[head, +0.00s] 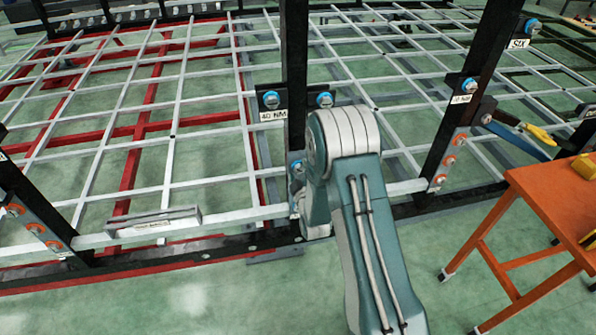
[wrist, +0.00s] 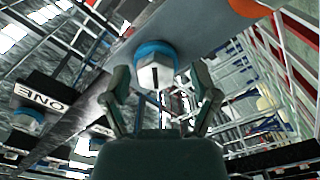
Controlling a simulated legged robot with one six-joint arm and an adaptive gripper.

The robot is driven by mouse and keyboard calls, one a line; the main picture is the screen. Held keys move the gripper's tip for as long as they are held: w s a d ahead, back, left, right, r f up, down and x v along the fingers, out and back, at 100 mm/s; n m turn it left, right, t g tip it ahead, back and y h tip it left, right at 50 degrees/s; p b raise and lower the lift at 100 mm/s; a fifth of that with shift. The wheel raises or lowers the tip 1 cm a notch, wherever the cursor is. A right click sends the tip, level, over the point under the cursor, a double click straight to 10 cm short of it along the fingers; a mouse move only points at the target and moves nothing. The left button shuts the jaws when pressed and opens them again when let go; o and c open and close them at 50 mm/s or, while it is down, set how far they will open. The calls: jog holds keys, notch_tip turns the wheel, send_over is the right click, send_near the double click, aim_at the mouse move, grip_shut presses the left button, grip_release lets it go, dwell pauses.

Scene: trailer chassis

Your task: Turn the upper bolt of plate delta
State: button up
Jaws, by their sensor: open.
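In the wrist view, my gripper (wrist: 160,82) is open, its two fingers spread on either side of a silver bolt head with a blue collar (wrist: 154,68). The bolt sits on a grey plate (wrist: 195,28), with an orange bolt (wrist: 250,7) further up in the picture. Whether the fingers touch the bolt cannot be told. In the head view, my arm hides the gripper. A blue-collared bolt (head: 296,166) shows just left of the arm, low on the black post (head: 294,60). No delta label is readable.
Two more blue bolts (head: 270,100) flank the post above, beside a "40 NM" label (head: 272,115). A grey and red lattice frame (head: 150,130) spreads behind. An orange table (head: 556,200) stands at right. Green floor is clear in front.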

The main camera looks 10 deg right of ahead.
jog(key=shift+s+d, duration=0.1)
jog(key=shift+s, duration=0.25)
jog(key=s, duration=1.1)
